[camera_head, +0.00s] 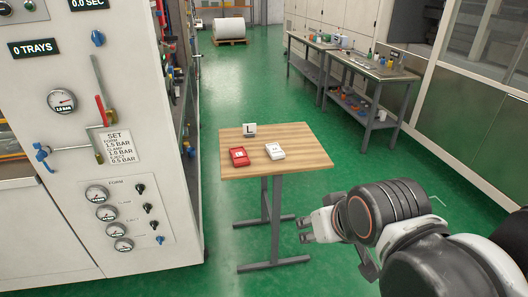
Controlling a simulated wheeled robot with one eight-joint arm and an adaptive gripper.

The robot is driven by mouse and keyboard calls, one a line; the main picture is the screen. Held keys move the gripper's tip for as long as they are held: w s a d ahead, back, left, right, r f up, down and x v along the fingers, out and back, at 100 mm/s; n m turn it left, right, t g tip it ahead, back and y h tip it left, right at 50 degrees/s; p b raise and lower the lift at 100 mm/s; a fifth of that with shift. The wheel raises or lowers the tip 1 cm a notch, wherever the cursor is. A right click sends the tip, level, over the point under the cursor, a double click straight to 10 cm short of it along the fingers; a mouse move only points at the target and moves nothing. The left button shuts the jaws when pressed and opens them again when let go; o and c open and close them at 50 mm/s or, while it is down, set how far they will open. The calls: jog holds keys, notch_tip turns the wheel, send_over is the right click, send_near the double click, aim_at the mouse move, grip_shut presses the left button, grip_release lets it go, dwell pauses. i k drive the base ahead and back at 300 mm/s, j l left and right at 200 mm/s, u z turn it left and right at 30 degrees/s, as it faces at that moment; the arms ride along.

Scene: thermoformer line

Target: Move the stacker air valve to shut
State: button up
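A machine panel (130,70) fills the left side. It carries pipes with a red lever (100,110) standing nearly upright, a blue handle (41,155) at the left end of a horizontal pipe, and a blue knob (98,38) higher up. No readable label shows which of these is the stacker air valve. My gripper (303,230) is at the lower middle right, pointing left, well apart from the panel and in front of the small table. Its two fingers look apart with nothing between them.
A small wooden table (290,161) stands between my gripper and the panel, bearing a red box (239,156), a white box (275,151) and an "L" sign (249,129). Workbenches (375,68) stand back right. Green floor between is clear.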

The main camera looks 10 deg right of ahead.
aim_at(107, 123)
jog(key=i+j+u, duration=0.15)
jog(key=u, duration=0.2)
jog(key=i+j+u, duration=0.15)
jog(key=u, duration=0.15)
jog(key=i+j+u, duration=0.1)
jog(key=u, duration=0.25)
jog(key=i, duration=0.1)
